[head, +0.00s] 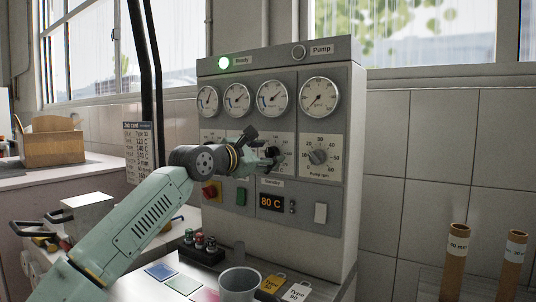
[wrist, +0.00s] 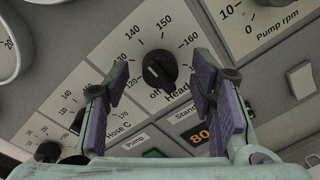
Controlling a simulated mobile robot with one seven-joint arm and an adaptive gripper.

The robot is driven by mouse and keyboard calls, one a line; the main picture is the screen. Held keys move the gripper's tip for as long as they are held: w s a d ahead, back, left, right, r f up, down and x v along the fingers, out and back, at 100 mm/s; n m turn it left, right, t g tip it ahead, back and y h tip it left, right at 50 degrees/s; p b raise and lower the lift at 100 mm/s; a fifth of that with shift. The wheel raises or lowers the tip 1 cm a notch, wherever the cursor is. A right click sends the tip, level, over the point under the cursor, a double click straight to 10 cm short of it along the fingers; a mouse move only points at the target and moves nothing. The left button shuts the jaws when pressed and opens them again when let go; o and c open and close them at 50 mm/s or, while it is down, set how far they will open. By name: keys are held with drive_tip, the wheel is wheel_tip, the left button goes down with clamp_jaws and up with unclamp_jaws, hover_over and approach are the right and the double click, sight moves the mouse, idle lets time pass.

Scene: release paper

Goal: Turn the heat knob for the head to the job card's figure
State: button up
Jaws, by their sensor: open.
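The heat knob (wrist: 160,70) is a round black knob with a pale mark, on a white dial whose visible label reads "Head". Around it are "off" and figures including 130, 140, 150 and 160; its exact setting is hard to read. My gripper (wrist: 160,88) is open, with one purple-padded finger on each side of the knob. I cannot tell whether either pad touches it. In the head view my gripper (head: 262,148) is in front of the panel and partly hides this dial. The job card (head: 139,152) hangs left of the panel; its figures are too small to read surely.
Beside the head dial are the Hose dial (wrist: 75,115) and the Pump rpm knob (head: 318,157). A grey cup (head: 240,282) stands on the bench below.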

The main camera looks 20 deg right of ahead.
drive_tip(key=v, duration=1.1)
drive_tip(key=shift+w, duration=0.1)
